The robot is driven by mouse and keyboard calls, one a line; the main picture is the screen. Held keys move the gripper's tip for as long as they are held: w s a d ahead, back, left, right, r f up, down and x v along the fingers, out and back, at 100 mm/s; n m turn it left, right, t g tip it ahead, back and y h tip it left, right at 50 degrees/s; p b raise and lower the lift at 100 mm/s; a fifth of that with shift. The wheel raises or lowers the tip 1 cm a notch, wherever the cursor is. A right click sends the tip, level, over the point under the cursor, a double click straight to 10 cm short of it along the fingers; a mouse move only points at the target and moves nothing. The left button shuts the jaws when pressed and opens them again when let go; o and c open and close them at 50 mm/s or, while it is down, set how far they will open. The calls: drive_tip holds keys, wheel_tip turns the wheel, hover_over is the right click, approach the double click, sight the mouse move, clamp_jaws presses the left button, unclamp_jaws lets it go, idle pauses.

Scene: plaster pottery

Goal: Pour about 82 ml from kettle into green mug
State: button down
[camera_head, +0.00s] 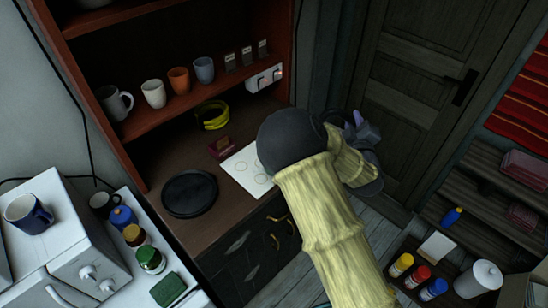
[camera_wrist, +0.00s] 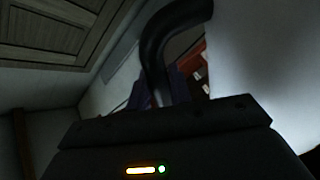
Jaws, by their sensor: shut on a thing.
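My gripper (camera_wrist: 170,88) is shut on the black handle (camera_wrist: 158,52) of a pale vessel, which looks like the kettle (camera_wrist: 268,65), in the wrist view. The kettle's pale wall fills the right side of that view; its spout and lid are out of sight. In the head view my gripper (camera_head: 358,120) is mostly behind my arm, and I cannot make out the kettle there. I cannot pick out a green mug in either view. A grey mug (camera_head: 116,104), white cup (camera_head: 153,94), orange cup (camera_head: 178,80) and blue-grey cup (camera_head: 204,70) stand on the shelf.
A black round plate (camera_head: 190,194) and a white sheet with circles (camera_head: 240,168) lie on the brown counter. A yellow ring-shaped item (camera_head: 212,115) sits behind. A dark blue mug (camera_head: 28,214) stands on the white appliance (camera_head: 70,240) at left. A door (camera_head: 430,70) is at the back.

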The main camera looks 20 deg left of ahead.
sight(329, 110)
drive_tip(key=shift+s+a+r+n+p, duration=0.2)
drive_tip(key=shift+a+n+p, duration=0.05)
drive_tip(key=shift+a+n, duration=0.3)
drive_tip(key=shift+s+a+r+n+p, duration=0.15)
drive_tip(key=shift+a+r+n+p, duration=0.1)
drive_tip(key=shift+a+n, duration=0.25)
drive_tip(key=shift+s+a+f+n, duration=0.1)
drive_tip(key=shift+s+a+n, duration=0.1)
drive_tip(key=shift+a+n, duration=0.25)
drive_tip(key=shift+s+a+f+n, duration=0.15)
drive_tip(key=shift+a+n, duration=0.15)
drive_tip(key=shift+a, duration=0.15)
drive_tip(key=shift+s+a+r+n+p, duration=0.2)
drive_tip(key=shift+a+r+n+p, duration=0.05)
drive_tip(key=shift+a+r+p, duration=0.25)
drive_tip(key=shift+s+a+r+n+p, duration=0.15)
drive_tip(key=shift+a+r+n+p, duration=0.15)
drive_tip(key=shift+a+r, duration=0.25)
drive_tip(key=shift+s+a+r, duration=0.15)
drive_tip(key=shift+a+r, duration=0.05)
drive_tip(key=shift+a, duration=0.15)
drive_tip(key=shift+s+a+r+n+p, duration=0.1)
drive_tip(key=shift+r+n+p, duration=0.15)
drive_tip(key=shift+r+p, duration=0.15)
drive_tip(key=shift+s+a+r, duration=0.1)
drive_tip(key=shift+s+a, duration=0.1)
drive_tip(key=shift+a, duration=0.1)
drive_tip(key=shift+w+d+r, duration=0.1)
drive_tip(key=shift+w+d, duration=0.15)
